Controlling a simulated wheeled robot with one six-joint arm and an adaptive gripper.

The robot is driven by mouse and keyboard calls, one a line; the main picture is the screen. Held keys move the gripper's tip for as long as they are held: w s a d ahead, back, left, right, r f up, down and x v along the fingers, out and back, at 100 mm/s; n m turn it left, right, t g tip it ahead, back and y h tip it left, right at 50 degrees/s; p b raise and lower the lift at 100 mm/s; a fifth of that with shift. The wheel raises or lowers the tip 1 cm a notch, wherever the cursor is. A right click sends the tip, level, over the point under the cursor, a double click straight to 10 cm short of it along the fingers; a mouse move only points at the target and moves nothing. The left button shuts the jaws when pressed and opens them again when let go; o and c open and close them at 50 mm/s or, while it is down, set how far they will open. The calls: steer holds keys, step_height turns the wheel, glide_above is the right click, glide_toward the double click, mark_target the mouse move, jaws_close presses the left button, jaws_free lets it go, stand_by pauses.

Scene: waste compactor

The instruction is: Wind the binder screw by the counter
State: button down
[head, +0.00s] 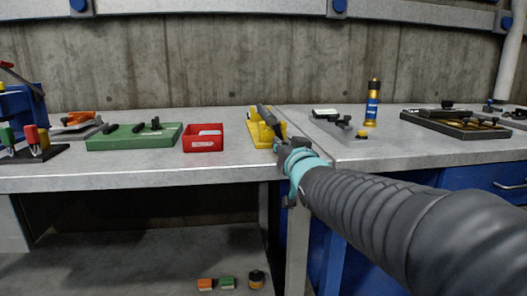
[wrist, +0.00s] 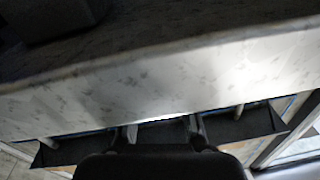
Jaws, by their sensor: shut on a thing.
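My gripper (head: 280,141) is at the front edge of the workbench, in front of a yellow stand (head: 257,137). It is shut on a dark rod-like tool (head: 266,116), which slants up and left over the stand. Whether the tool touches the stand cannot be told. Right of it lies a small device with a pale top (head: 324,113) and dark knobs (head: 343,122). I cannot tell which part is the binder screw or the counter. In the wrist view a dark gripper part (wrist: 160,165) fills the bottom; the fingertips and held tool are not clear there.
A red bin (head: 203,145) and a green tray (head: 112,143) stand left on the workbench (head: 230,168). A gold and blue canister (head: 372,103) and a dark tray (head: 455,129) stand right. Small items (head: 227,283) lie on the lower shelf.

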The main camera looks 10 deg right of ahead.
steer(key=shift+a, duration=0.1)
steer(key=c, duration=1)
jaws_free()
steer(key=shift+s, duration=0.15)
steer(key=shift+s+d+f, duration=0.1)
steer(key=shift+s+d, duration=0.05)
steer(key=shift+s, duration=1.8)
steer(key=shift+s+d+f, duration=0.1)
steer(key=shift+s, duration=1.85)
steer(key=shift+s+d, duration=0.15)
steer(key=shift+s, duration=1.8)
